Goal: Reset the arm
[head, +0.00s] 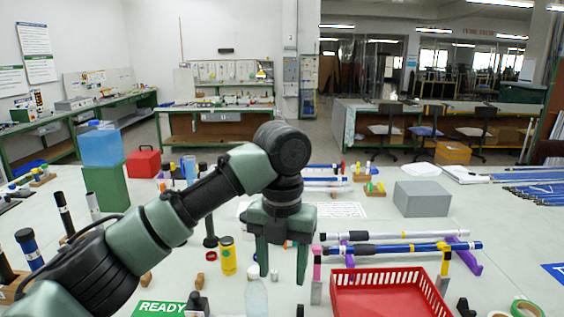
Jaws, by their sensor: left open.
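My left arm comes in from the lower left and bends down at its wrist over the middle of the table. My left gripper (282,268) points down with its two green fingers apart and nothing between them. It hangs to the left of the red basket, above or in front of small items on the table. I cannot tell its exact height over the table. My right gripper is not in view.
A red basket (388,296) stands at the front right. Behind it, white and blue rods (400,248) lie on purple stands. A yellow can (228,256) and a clear bottle (256,298) stand near the gripper. A grey box (421,199) sits further back.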

